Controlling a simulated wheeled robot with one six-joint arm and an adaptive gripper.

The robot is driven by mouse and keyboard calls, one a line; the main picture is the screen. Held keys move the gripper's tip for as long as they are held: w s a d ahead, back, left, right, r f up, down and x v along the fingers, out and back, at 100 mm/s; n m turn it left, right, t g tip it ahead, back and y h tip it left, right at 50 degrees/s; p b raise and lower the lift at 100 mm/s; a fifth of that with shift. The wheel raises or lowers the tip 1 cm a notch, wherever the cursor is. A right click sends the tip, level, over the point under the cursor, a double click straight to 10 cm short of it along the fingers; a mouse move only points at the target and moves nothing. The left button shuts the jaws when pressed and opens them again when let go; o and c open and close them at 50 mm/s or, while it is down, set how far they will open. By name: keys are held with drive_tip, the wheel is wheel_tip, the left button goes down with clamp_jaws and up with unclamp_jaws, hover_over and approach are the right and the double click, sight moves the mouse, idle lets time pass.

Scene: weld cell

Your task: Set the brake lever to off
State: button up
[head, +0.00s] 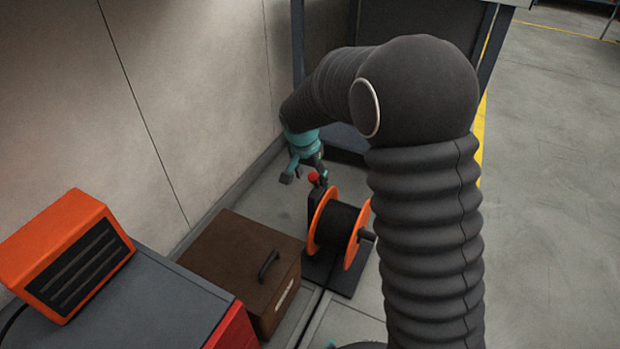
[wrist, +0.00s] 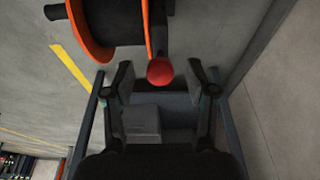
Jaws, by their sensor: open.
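The brake lever's red knob (head: 313,177) stands beside a cable reel (head: 321,222) with orange flanges and a dark drum, low on the floor in the head view. In the wrist view the red knob (wrist: 160,71) lies between my two fingers, near their tips, with a dark lever arm behind it. My gripper (wrist: 162,78) is open, with a finger on each side of the knob and a gap showing on both sides. In the head view my gripper (head: 304,176) is small and partly hidden, just left of the knob. I cannot tell the lever's setting.
A brown box (head: 240,262) with a black handle stands left of the reel. An orange heater-like unit (head: 65,255) sits on a grey cabinet (head: 150,310) at the lower left. A wall (head: 190,90) runs close along the left. Open floor (head: 560,180) lies to the right.

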drive_tip(key=v, duration=0.9)
drive_tip(key=shift+r, duration=0.4)
drive_tip(key=shift+s, duration=0.15)
drive_tip(key=s+d+f+n+g, duration=0.1)
drive_tip(key=s+d+n, duration=0.2)
drive_tip(key=s+n, duration=0.4)
drive_tip(key=s+d+r+t+p, duration=0.1)
drive_tip(key=s+d+r+p, duration=0.1)
drive_tip(key=s+d+r, duration=0.2)
drive_tip(key=s+d+r+m+t+p, duration=0.1)
drive_tip(key=s+d+r, duration=0.4)
drive_tip(key=s, duration=0.5)
drive_tip(key=s+d+r+m+t+y+p, duration=0.1)
drive_tip(key=s+d+r+t+p, duration=0.1)
drive_tip(key=s+d+r, duration=0.3)
drive_tip(key=s+d+p, duration=0.1)
drive_tip(key=s, duration=0.2)
drive_tip(key=shift+r, duration=0.25)
